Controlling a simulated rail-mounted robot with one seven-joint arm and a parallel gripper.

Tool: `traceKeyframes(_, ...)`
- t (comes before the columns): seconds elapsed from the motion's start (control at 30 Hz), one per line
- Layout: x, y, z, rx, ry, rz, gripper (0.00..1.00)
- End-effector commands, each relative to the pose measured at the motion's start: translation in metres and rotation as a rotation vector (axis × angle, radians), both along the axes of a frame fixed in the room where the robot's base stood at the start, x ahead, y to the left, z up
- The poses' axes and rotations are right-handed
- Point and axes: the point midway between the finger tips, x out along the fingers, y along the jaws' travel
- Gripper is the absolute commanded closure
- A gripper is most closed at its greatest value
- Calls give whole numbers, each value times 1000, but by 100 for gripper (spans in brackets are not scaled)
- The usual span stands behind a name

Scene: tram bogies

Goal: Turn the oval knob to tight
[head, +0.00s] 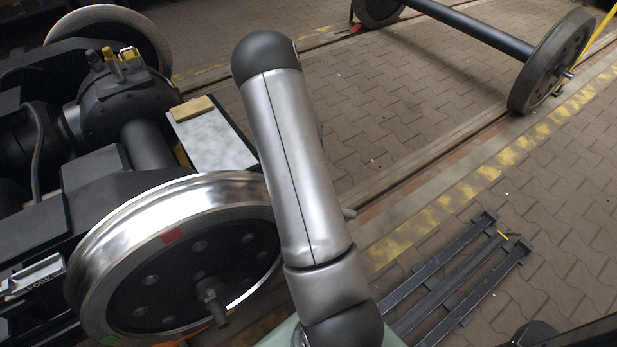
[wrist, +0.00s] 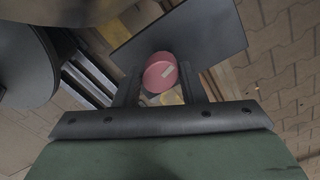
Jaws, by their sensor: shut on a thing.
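In the wrist view a pinkish-red oval knob (wrist: 157,74) with a small pale mark on its face sits in front of a dark grey plate (wrist: 215,38). My gripper (wrist: 160,84) has one dark finger on each side of the knob and is shut on it. The pale mark lies slanted on the knob's face. Any marking for tight cannot be made out. In the head view my arm is in front, and neither my gripper nor the knob shows there.
A bogie with a bright-rimmed wheel (head: 180,215) stands at left in the head view. A pale panel (head: 212,140) carries a tan block (head: 192,108). A loose wheelset (head: 550,60) stands at top right. A dark slatted rack (head: 455,280) lies on the paving. Open paving lies at right.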

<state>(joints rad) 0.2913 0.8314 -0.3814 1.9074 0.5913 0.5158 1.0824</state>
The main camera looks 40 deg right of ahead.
Motion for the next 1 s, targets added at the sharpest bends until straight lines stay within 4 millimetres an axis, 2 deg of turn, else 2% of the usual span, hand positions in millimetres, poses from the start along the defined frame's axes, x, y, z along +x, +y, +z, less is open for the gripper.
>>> traceKeyframes(0.3, 0, 0, 1, -1, 0, -96, 86)
traceKeyframes(0.77, 0, 0, 0, -1, -1, -109, 86)
traceKeyframes(0.8, 0, 0, 0, -1, -1, -109, 60)
traceKeyframes(0.87, 0, 0, 0, -1, -1, -109, 44)
traceKeyframes(1.0, 0, 0, 0, -1, -1, -109, 41)
